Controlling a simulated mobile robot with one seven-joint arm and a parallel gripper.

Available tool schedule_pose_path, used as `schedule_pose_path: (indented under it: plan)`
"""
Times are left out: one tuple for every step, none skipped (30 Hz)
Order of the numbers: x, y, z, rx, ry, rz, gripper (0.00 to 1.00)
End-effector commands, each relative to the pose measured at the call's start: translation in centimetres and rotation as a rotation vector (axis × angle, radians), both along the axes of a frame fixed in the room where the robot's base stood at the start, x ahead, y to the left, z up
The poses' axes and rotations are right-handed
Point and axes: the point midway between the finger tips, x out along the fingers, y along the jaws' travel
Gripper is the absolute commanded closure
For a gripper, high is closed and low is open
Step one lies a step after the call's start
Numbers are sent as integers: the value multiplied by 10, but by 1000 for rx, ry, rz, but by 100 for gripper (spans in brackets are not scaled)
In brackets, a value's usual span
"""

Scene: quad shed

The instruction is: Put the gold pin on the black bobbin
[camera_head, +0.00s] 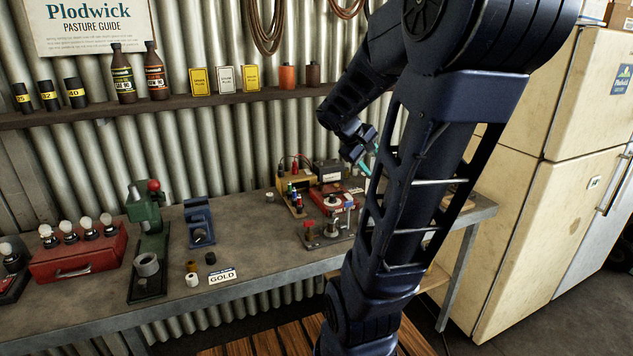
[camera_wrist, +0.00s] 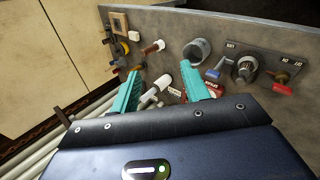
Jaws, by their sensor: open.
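My gripper (camera_head: 372,158) is over the right part of the bench in the head view, partly hidden by my arm. In the wrist view its teal fingers (camera_wrist: 162,84) are spread apart, with a white-ended piece (camera_wrist: 154,92) showing between and beyond them; I cannot tell any contact. A small black cylinder, likely the black bobbin (camera_head: 211,258), stands behind a white card reading GOLD (camera_head: 222,276), far left of my gripper. A white and a brownish cylinder stand beside it. I cannot pick out the gold pin with certainty.
The grey bench (camera_head: 265,240) has clear room between the GOLD card and the cluttered right side. A green press (camera_head: 148,225), a blue device (camera_head: 199,222) and a red box with bulbs (camera_head: 80,255) stand left. A cream refrigerator (camera_head: 560,130) stands right.

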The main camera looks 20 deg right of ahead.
Motion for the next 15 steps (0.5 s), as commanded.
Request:
schedule_pose_path:
  plan:
    - [-8, 18, 2, 54, -42, -10, 54]
    - [-12, 29, 2, 89, -65, -16, 54]
    - [-18, 43, 2, 137, -94, -25, 54]
    - [-22, 54, 1, 173, -116, -31, 54]
    - [-26, 64, 2, 209, -138, -37, 54]
    - [-31, 79, 2, 257, -166, -44, 54]
    - [-35, 90, 2, 293, -186, -49, 54]
    - [-39, 101, 2, 330, -205, -52, 54]
    - [-45, 115, 3, 379, -232, -57, 54]
    - [-49, 126, 4, 415, -251, -60, 54]
    - [-53, 136, 5, 449, -267, -63, 54]
    - [-58, 149, 5, 495, -289, -67, 54]
    - [-61, 157, 6, 526, -303, -69, 54]
    - [-65, 165, 7, 555, -316, -71, 54]
    - [-68, 175, 8, 592, -332, -73, 54]
